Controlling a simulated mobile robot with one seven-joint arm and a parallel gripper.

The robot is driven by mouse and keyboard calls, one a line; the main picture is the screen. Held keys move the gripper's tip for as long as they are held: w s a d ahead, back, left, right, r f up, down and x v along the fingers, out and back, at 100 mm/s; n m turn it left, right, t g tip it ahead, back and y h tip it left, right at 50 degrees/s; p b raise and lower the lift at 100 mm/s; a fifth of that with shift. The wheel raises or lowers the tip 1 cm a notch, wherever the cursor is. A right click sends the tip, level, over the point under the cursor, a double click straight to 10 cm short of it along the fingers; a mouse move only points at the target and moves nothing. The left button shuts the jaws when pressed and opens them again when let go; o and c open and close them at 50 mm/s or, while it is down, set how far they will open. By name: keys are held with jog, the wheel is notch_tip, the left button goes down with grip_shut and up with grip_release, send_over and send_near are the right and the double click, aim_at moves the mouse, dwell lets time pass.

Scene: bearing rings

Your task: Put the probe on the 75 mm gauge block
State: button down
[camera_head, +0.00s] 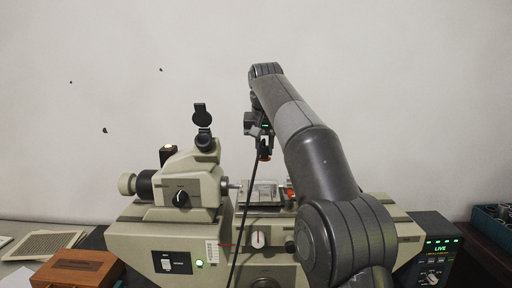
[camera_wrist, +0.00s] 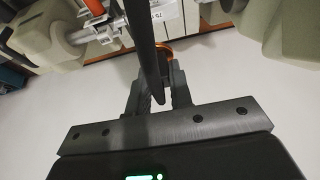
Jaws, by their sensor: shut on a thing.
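My gripper (camera_head: 262,143) is raised above the measuring machine and shut on the probe. The probe (camera_head: 265,155) shows as a dark body with an orange part just below the fingers. In the wrist view, the probe's orange ring (camera_wrist: 163,47) shows beyond the gripper (camera_wrist: 160,88), partly hidden by a black cable. A pale block with a label that seems to read 75 (camera_wrist: 163,12) is at the top edge of the wrist view, cut off by the frame. The probe is apart from it. In the head view I cannot pick out that block on the small stage (camera_head: 262,192).
The beige measuring machine (camera_head: 150,235) fills the middle. The black cable (camera_head: 239,235) hangs across its front. An eyepiece head (camera_head: 190,180) stands left of the stage. A wooden box (camera_head: 75,272) is at lower left, a LIVE display box (camera_head: 440,248) at right. My arm hides the machine's right part.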

aim_at(264, 182)
jog(key=shift+f, duration=3.15)
jog(key=shift+f, duration=0.4)
jog(key=c, duration=1.2)
grip_release()
jog(key=shift+r, duration=4.25)
jog(key=shift+s, duration=0.1)
